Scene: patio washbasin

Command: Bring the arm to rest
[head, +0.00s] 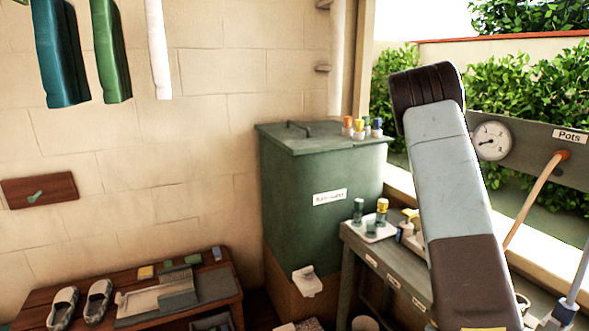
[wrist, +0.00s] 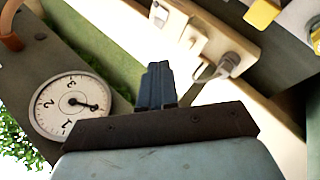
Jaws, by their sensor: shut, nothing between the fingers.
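My gripper (wrist: 157,68) shows in the wrist view as two dark blue fingers pressed together, with nothing between them. It is held in the air, and the surfaces behind it look apart from it. In the head view my arm rises at the right in front of the bench and the hedge; my fingers cannot be made out there.
In the head view, a green tank (head: 310,230), grey side bench (head: 385,265) and wooden bench (head: 225,285) stand lower down.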

